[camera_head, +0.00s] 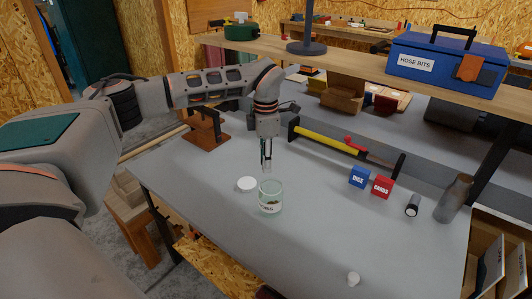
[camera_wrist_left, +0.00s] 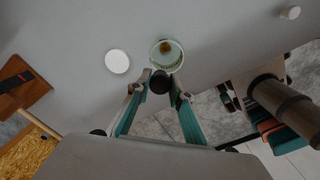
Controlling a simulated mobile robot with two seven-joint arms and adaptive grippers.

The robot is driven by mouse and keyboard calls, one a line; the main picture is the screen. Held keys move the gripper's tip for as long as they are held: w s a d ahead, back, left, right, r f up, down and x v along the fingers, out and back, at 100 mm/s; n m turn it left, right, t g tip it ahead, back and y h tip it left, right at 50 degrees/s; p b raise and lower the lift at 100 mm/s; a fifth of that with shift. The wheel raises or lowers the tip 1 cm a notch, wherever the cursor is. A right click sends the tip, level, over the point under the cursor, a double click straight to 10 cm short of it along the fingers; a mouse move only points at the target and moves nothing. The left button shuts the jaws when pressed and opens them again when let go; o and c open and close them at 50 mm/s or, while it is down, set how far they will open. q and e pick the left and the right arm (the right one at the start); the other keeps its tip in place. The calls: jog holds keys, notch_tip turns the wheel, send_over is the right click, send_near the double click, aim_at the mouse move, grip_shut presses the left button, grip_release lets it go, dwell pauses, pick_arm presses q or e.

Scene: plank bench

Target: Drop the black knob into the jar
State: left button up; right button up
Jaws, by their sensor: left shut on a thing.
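My left gripper (camera_head: 266,167) points down over the grey bench, above the glass jar (camera_head: 270,203). In the left wrist view its fingertips (camera_wrist_left: 160,88) are shut on the black knob (camera_wrist_left: 160,80). The knob is hard to make out in the head view. The jar is open at the top and upright, with a white label and something brownish inside. In the left wrist view, the jar (camera_wrist_left: 166,64) shows just beyond the knob, and its near rim lies close to the knob in the picture. My right gripper is not in view.
A white lid (camera_head: 246,184) lies left of the jar. A wooden stand (camera_head: 205,132) is farther back on the left. A small white piece (camera_head: 353,278) is near the front.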

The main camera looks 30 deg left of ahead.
pick_arm(q)
jog(key=shift+f, duration=0.65)
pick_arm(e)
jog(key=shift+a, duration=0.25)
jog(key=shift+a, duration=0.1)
pick_arm(q)
jog(key=o, duration=1)
jog(key=shift+r, duration=0.25)
notch_tip(320, 180, up, 12)
jog(key=shift+f, duration=0.25)
